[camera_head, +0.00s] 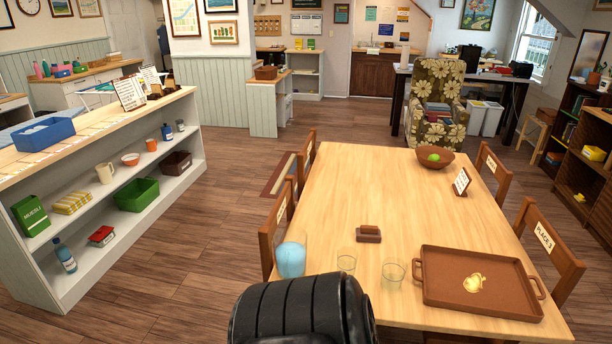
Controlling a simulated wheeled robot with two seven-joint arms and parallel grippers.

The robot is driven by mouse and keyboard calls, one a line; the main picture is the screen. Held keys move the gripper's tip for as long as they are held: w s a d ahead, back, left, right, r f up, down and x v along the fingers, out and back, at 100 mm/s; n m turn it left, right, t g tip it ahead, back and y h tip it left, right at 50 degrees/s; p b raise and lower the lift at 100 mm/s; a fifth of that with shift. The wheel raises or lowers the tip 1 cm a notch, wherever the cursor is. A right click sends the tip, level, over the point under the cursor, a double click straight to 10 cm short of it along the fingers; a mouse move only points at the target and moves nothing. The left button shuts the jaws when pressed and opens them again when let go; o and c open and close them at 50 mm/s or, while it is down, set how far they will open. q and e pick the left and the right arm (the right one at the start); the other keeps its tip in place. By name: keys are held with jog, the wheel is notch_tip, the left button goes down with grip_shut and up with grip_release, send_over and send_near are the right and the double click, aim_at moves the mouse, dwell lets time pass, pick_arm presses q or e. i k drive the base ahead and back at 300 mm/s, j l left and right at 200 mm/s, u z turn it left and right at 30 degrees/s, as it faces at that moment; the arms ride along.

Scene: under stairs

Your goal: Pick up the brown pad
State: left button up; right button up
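A small brown object (368,234) lies on the wooden table (390,185), left of its middle. It has a flat dark brown base with a lighter brown piece on top, and it is the thing that best fits the brown pad, though it is too small to be certain. Nothing touches it from above. Neither of my grippers shows in the head view.
Two clear glasses (394,272) and a pitcher with blue contents (291,258) stand nearer on the table. A brown tray (445,301) lies at the front right. A bowl with green fruit (434,158) and a small sign (461,181) stand farther back. Chairs (548,243) surround the table.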

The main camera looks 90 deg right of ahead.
aim_at(366, 233)
jog(key=z, duration=1.85)
